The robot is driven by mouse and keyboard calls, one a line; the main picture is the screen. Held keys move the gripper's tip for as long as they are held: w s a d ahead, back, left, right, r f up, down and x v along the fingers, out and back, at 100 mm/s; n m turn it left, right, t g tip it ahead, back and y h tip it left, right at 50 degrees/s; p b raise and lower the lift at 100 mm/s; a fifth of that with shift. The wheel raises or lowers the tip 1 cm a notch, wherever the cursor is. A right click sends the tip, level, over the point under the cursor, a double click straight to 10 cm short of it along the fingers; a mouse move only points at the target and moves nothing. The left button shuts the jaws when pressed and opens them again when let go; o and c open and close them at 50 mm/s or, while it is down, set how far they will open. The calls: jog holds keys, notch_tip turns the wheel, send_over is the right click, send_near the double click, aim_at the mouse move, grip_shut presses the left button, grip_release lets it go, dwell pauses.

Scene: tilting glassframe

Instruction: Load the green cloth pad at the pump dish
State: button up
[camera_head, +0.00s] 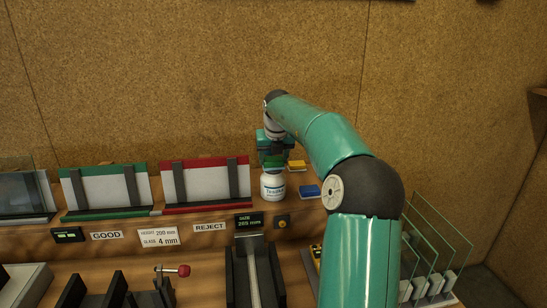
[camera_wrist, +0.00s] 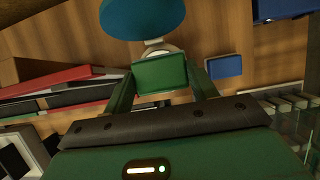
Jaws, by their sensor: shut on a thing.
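The green cloth pad (camera_wrist: 160,73) is held between the two fingers of my gripper (camera_wrist: 163,84). In the head view, my gripper (camera_head: 272,152) is directly above the white pump bottle (camera_head: 273,187) on the raised ledge, and the green pad (camera_head: 272,161) shows at the bottle's top. In the wrist view, a pale round rim (camera_wrist: 158,50) shows partly behind the pad. My gripper and the pad hide most of the bottle's top. I cannot tell whether the pad touches the dish or is just above it.
A yellow pad (camera_head: 296,165) and a blue pad (camera_head: 309,191) lie right of the bottle. The red-framed reject rack (camera_head: 206,162) and green-framed good rack (camera_head: 76,190) stand to the left. Upright glass panes (camera_head: 437,240) stand at the lower right.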

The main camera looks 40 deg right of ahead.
aim_at(274, 160)
jog(key=shift+r, duration=3.5)
jog(key=shift+s, duration=0.1)
